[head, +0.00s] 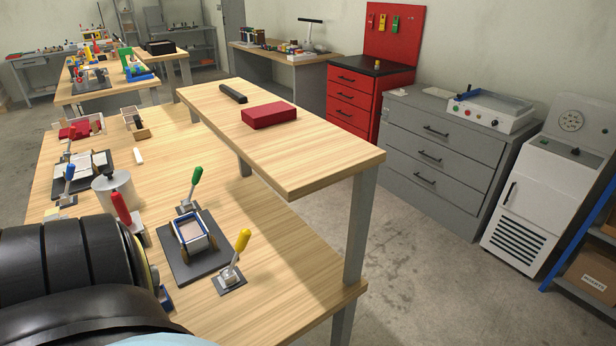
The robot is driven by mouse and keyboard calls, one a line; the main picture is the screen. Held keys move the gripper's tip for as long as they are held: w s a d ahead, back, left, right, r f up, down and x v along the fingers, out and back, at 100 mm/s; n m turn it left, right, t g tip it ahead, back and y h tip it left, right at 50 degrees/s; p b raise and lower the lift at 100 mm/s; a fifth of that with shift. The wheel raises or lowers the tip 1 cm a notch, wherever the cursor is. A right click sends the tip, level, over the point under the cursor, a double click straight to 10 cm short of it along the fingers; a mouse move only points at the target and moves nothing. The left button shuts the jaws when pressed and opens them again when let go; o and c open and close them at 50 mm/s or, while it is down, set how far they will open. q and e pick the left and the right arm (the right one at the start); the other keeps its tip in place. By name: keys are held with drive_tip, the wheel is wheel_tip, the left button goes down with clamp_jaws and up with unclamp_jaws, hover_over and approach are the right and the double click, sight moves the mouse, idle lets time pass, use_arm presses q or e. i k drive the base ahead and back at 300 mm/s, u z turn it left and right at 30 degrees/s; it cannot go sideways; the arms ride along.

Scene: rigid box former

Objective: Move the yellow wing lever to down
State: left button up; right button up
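The yellow wing lever (241,243) stands on a small grey base plate (230,281) at the front right of the box former. Its yellow handle points up and leans to the right. The box former (183,274) is a dark plate with a small blue-and-white frame (194,235) on it. A green lever (196,176) stands behind it and a red lever (121,207) to its left, both with handles raised. Neither of my grippers shows; only a large black part of my own body fills the lower left.
A raised wooden shelf (325,152) on grey posts stands behind and right of the former, bearing a red box (269,115) and a black bar (233,93). A metal cylinder (113,188) and a blue-handled lever (69,172) are at left. Bare tabletop (290,255) lies right of the yellow lever.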

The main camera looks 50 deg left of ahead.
sight(245, 234)
drive_tip(key=z, duration=0.05)
drive_tip(key=i, duration=3)
drive_tip(key=u, duration=2.95)
drive_tip(key=i, duration=1.15)
drive_tip(key=u, duration=2.2)
drive_tip(key=i, duration=0.65)
drive_tip(key=u, duration=1.15)
